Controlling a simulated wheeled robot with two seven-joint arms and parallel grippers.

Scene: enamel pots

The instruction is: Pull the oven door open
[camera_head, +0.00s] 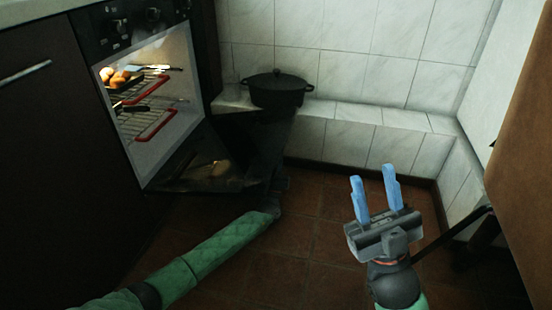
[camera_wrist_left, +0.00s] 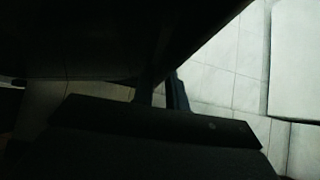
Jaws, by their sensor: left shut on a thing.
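The oven (camera_head: 150,85) stands at the left with its lit inside showing. Its dark door (camera_head: 200,165) is swung down and out, well open, at a slant that I cannot judge exactly. My left gripper (camera_head: 272,178) is at the door's outer edge, dark and hard to make out, shut on what seems to be the door handle. In the left wrist view the gripper (camera_wrist_left: 165,95) shows only as dark shapes under the shadowed door. My right gripper (camera_head: 375,197), with blue fingers apart, is open and empty over the floor at the right.
Red-edged racks (camera_head: 155,125) with food (camera_head: 122,78) are inside the oven. A black lidded pot (camera_head: 277,90) stands on the white tiled ledge (camera_head: 350,112) behind the door. A brown panel (camera_head: 525,150) stands at the right. The tiled floor (camera_head: 310,225) between the arms is clear.

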